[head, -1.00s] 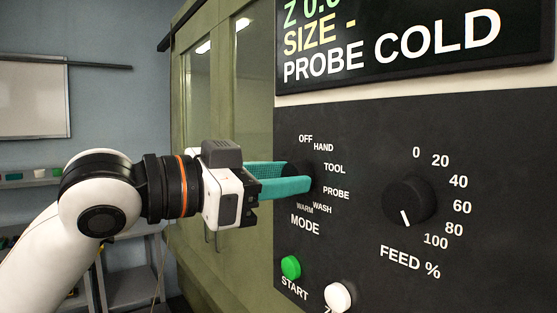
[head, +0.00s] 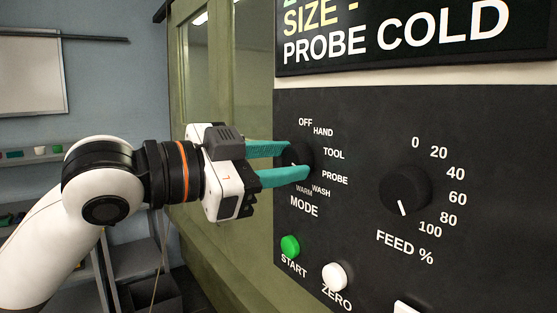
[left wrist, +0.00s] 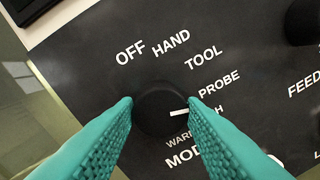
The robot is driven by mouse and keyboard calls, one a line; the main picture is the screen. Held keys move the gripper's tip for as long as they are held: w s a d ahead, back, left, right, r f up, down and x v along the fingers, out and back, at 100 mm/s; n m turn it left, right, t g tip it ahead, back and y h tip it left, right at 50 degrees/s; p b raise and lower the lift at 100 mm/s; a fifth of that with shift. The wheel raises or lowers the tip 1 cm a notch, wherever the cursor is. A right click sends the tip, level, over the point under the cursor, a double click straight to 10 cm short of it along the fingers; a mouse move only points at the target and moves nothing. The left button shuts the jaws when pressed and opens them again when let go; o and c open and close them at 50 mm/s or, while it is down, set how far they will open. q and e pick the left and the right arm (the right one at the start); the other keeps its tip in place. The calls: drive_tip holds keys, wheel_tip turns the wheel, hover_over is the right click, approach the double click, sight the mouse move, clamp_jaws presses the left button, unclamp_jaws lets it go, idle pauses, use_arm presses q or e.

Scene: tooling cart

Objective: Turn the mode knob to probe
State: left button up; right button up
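The round black mode knob (head: 299,156) sits on the dark control panel, partly hidden by my left fingers in the head view. In the left wrist view the knob (left wrist: 158,108) shows a white pointer line aimed right, by the gap between the PROBE label (left wrist: 219,84) and the partly hidden WASH label. I cannot tell exactly which mark it meets. My left gripper (head: 298,160) reaches in from the left. Its two teal fingers lie on opposite sides of the knob, tips against its edges, and appear shut on it. My right gripper is not in view.
The feed knob (head: 404,190) is to the right, its pointer near 100. A green START button (head: 290,246) and a white ZERO button (head: 335,276) sit below. The display (head: 400,38) above reads PROBE COLD. A green machine door (head: 225,120) is at the left.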

use_arm(q)
drive_tip(key=o, duration=0.4)
drive_tip(key=b+v, duration=0.2)
drive_tip(key=v, duration=1)
drive_tip(key=shift+b, duration=0.3)
